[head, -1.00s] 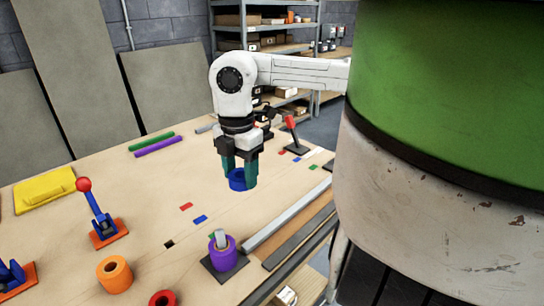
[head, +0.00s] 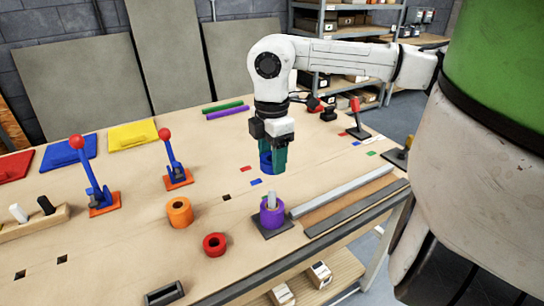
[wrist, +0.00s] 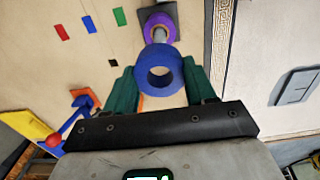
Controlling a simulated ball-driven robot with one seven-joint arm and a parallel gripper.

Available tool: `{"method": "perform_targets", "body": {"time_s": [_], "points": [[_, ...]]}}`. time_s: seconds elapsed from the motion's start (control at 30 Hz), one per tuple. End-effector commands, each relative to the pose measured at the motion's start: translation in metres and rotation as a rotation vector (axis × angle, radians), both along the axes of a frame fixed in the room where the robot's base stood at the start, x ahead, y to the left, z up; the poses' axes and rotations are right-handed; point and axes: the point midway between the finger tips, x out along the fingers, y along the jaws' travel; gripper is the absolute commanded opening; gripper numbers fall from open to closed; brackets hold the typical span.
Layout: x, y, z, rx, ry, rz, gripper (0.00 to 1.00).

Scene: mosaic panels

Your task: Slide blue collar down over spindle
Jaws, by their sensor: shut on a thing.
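My gripper (head: 272,158) has teal fingers and is shut on the blue collar (head: 265,163), held above the table. The collar is a ring with an open hole, and it also shows between the fingers in the wrist view (wrist: 160,75). The spindle (head: 271,200) is a pale upright post on a dark square base. A purple collar (head: 272,214) sits around its lower part, and the post's top sticks out above. In the head view the blue collar is above and slightly behind the spindle, apart from it. In the wrist view the spindle (wrist: 159,35) lies just beyond the blue collar.
An orange collar (head: 180,212) and a red collar (head: 214,245) lie on the table to the left. A grey rail (head: 343,190) runs to the right of the spindle. Lever clamps (head: 174,165) stand further left. Small coloured tiles (head: 256,182) lie flat behind the spindle.

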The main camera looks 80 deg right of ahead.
Motion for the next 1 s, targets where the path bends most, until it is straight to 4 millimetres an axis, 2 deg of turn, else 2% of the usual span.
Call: {"method": "perform_targets", "body": {"time_s": [0.6, 1.0], "points": [[0.000, 0.000, -0.051, 0.000, 0.000, 0.000, 0.09], [0.000, 0.000, -0.058, -0.001, -0.001, 0.000, 0.09]]}}
